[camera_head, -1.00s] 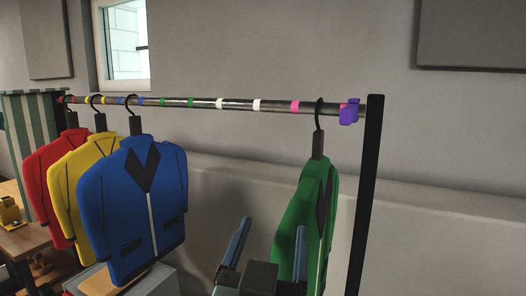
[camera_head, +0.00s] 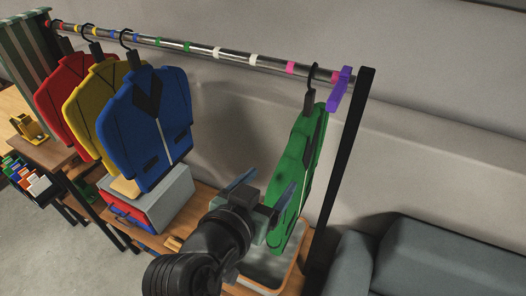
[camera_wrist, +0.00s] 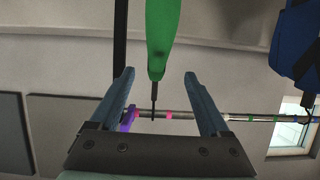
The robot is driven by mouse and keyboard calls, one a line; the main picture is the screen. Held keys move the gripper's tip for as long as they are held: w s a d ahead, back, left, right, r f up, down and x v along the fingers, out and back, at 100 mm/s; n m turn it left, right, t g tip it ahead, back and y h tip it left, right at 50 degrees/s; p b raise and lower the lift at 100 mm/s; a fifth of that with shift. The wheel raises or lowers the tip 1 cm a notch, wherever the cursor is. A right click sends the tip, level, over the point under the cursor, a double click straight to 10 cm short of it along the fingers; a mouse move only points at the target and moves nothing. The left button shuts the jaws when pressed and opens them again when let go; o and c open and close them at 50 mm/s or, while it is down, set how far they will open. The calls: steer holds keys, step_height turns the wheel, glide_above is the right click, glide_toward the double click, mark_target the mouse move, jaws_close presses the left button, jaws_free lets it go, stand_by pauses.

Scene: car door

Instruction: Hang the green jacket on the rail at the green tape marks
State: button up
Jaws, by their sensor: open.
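The green jacket (camera_head: 300,165) hangs by its dark hook on the rail (camera_head: 270,64) near the right end, between a pink mark (camera_head: 291,68) and a purple clip (camera_head: 340,90). Two green tape marks (camera_head: 158,42) (camera_head: 186,47) are on the rail, left of the white marks and above the blue jacket. My gripper (camera_head: 264,186) is open and just left of the green jacket in the head view. In the wrist view the dark hanger neck (camera_wrist: 154,92) shows between the spread fingers (camera_wrist: 159,76). Whether any finger touches it, I cannot tell.
Red (camera_head: 62,88), yellow (camera_head: 92,105) and blue (camera_head: 150,125) jackets hang at the left of the rail. A dark post (camera_head: 345,150) stands at the right end. A grey box (camera_head: 165,200) and a bin (camera_head: 268,270) are below. The rail's middle is free of jackets.

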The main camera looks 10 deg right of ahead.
mark_target(292, 159)
steer(key=shift+r, duration=0.1)
steer(key=p+x, duration=0.3)
steer(key=x, duration=0.8)
steer(key=shift+d+p, duration=0.15)
steer(key=shift+p, duration=0.2)
steer(key=shift+x, duration=0.8)
jaws_close()
